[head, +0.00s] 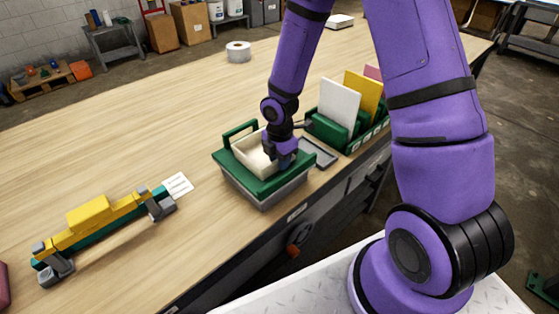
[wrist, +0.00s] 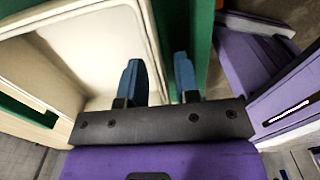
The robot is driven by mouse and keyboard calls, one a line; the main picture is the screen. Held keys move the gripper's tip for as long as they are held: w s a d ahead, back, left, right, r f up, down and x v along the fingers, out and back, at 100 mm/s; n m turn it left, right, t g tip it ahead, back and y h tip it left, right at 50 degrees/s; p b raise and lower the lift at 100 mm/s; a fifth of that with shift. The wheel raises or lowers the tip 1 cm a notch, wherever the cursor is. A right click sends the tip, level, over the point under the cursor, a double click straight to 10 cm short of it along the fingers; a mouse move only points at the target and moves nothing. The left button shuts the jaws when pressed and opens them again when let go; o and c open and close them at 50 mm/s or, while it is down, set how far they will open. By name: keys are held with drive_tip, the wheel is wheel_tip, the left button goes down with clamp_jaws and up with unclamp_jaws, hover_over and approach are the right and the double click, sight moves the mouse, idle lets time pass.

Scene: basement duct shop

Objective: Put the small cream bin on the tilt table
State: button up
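The small cream bin (head: 254,153) sits on the green top of a grey-sided unit with a raised green handle, which looks like the tilt table (head: 262,191). The bin looks empty and about level. My gripper (head: 283,160) is down at the bin's right side. In the wrist view the bin (wrist: 95,45) fills the upper left. My two blue fingers (wrist: 160,82) stand apart around its side wall, one inside the bin and one outside over green surface. A gap shows between the wall and the outer finger.
A green rack (head: 350,128) with upright white and yellow boards stands just right of the unit, with a small grey tray (head: 318,152) between. A yellow and teal tool (head: 105,222) lies at left. A tape roll (head: 238,52) is farther back.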

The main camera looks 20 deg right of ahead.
drive_tip(key=s+d+r+m+t+h, duration=0.1)
drive_tip(key=s+r+m, duration=0.15)
drive_tip(key=r, duration=0.85)
drive_tip(key=s+d+r+m, duration=0.1)
drive_tip(key=r+m, duration=0.2)
drive_tip(key=r, duration=0.7)
drive_tip(key=s+d+r+m+t, duration=0.1)
drive_tip(key=s+r+m+t, duration=0.1)
drive_tip(key=s+r+m, duration=0.6)
drive_tip(key=s+d+r+m+t+y, duration=0.1)
drive_tip(key=s+r+m+t, duration=0.1)
drive_tip(key=s+r+m, duration=0.6)
drive_tip(key=shift+s+d, duration=0.4)
drive_tip(key=shift+s, duration=1.25)
drive_tip(key=shift+r, duration=0.1)
